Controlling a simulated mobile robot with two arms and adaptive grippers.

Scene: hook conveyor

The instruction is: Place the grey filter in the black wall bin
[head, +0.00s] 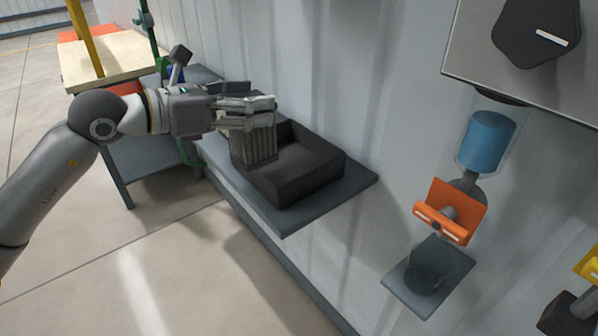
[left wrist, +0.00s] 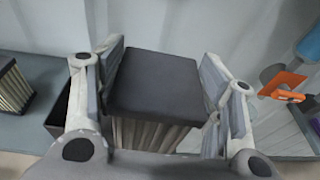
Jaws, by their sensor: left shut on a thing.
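The grey filter (head: 254,143) is a pleated block with a dark top. My left gripper (head: 247,106) is shut on it and holds it upright at the left part of the black wall bin (head: 318,180). In the left wrist view the filter (left wrist: 158,85) sits between both fingers of the left gripper (left wrist: 160,95). The bin is an open, shallow box on a grey wall shelf. Its near left corner is partly behind the filter. I cannot tell whether the filter touches the bin floor. My right gripper is not in view.
The grey shelf (head: 357,184) juts from the corrugated wall. To the right are an orange bracket (head: 452,211), a blue cylinder (head: 487,142) in a clear holder and a small shelf. A wooden-topped table (head: 108,62) stands behind. In the left wrist view another pleated block (left wrist: 14,88) stands at the left.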

